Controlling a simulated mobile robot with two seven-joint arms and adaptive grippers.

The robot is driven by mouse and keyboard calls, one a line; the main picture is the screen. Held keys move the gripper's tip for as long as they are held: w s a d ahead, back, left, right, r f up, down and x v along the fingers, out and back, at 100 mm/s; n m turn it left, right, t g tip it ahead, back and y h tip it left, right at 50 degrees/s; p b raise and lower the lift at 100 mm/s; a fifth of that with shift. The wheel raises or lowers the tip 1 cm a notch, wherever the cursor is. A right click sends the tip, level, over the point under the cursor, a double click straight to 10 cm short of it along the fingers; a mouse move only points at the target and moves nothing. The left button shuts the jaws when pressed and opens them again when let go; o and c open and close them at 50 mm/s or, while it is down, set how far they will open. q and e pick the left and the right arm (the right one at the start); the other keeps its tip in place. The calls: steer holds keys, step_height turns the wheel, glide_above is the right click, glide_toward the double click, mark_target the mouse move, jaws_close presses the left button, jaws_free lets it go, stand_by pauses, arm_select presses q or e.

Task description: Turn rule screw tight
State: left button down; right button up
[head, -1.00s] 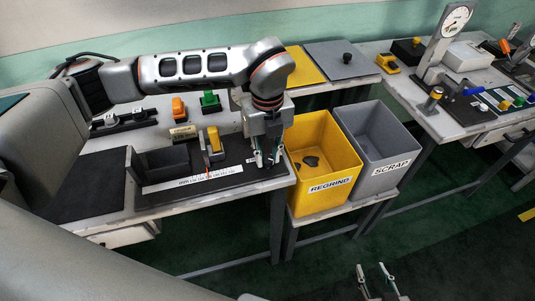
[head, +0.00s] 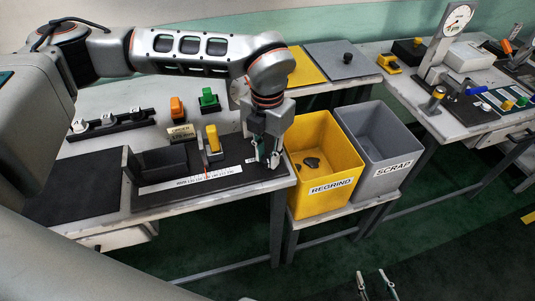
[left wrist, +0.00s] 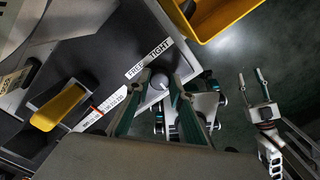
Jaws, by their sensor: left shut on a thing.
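My left gripper (head: 267,160) points down at the right end of the ruled bench fixture in the head view. In the left wrist view its fingers stand on both sides of the round grey head of the rule screw (left wrist: 158,81), and it is shut on it. The screw is hidden by the gripper in the head view. A white label reading FREE and TIGHT (left wrist: 149,59) lies beside the screw. The white rule (head: 190,184) runs along the fixture's front edge, with a red mark on it. My right gripper (head: 375,286) is open and empty, low in the head view, away from the bench.
A yellow-topped part (head: 213,141) stands on the fixture behind the rule. The yellow REGRIND bin (head: 332,197), with dark pieces inside, and the grey SCRAP bin (head: 390,182) stand close right of the bench. Orange (head: 177,108) and green (head: 209,98) blocks stand behind.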

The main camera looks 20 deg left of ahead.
mark_target(268, 159)
arm_select(q)
steer(key=m, duration=0.5)
steer(key=shift+r+m, duration=0.1)
steer(key=shift+m, duration=0.2)
steer(key=m, duration=0.5)
steer(key=shift+m, duration=0.4)
steer(key=c, duration=1.8)
jaws_free()
step_height(268, 159, up, 12)
steer(key=shift+s, duration=0.1)
